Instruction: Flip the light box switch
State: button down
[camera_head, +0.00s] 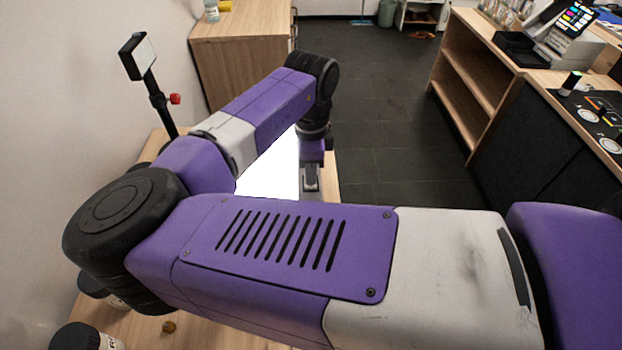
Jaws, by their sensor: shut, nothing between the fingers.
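The light box (268,176) shows as a glowing white panel on the wooden table (146,328), seen through the gap in my bent arm. My arm covers much of it. I cannot make out its switch, which is hidden or too small to tell. My gripper (311,190) points down at the right edge of the white panel. It is shut and holds nothing. Its tips are partly hidden behind my forearm, so I cannot tell whether they touch the box.
A black stand with a small square head (139,56) rises at the table's back left by the wall. Dark jars (76,337) and a small brown piece (169,327) are at front left. A wooden cabinet (240,60) stands behind. Dark floor is clear to the right, before shelving (470,85).

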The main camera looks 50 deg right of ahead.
jog(key=shift+f+b, duration=0.35)
jog(key=shift+f, duration=0.45)
dwell(0.4)
notch_tip(320, 180, up, 7)
jog(key=p, duration=0.6)
jog(key=shift+r, duration=0.1)
dwell(0.6)
